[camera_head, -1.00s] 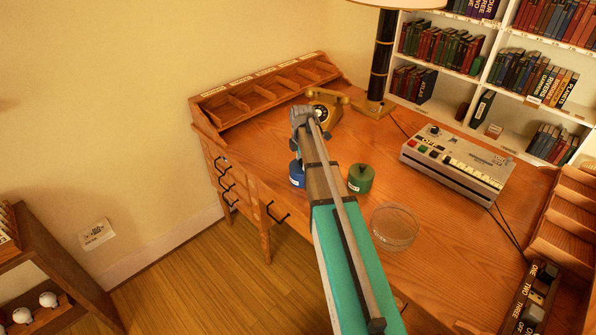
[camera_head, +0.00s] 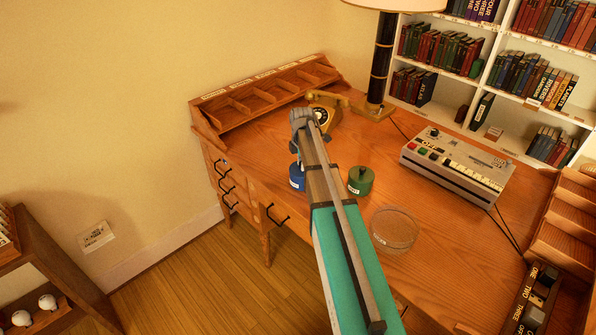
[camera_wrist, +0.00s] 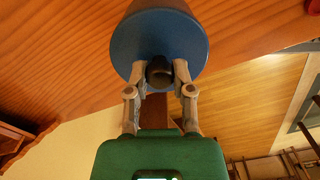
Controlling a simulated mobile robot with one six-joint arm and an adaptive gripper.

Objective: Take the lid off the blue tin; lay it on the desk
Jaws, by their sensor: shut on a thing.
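The blue tin (camera_head: 297,181) stands on the desk (camera_head: 345,225), partly behind my arm, with a white label on its front. In the wrist view, my gripper (camera_wrist: 159,72) is shut on the dark knob of the round blue lid (camera_wrist: 185,35). The lid looks at or close to the tin's top; I cannot tell whether there is a gap. My arm hides much of the lid and fingers in the head view.
A green tin (camera_head: 361,180) stands close to the right of the blue one. A clear round dish (camera_head: 394,230) lies nearer. A gold telephone (camera_head: 325,108), a lamp base (camera_head: 374,108) and a keyed machine (camera_head: 457,165) stand behind. Bare desk lies between them.

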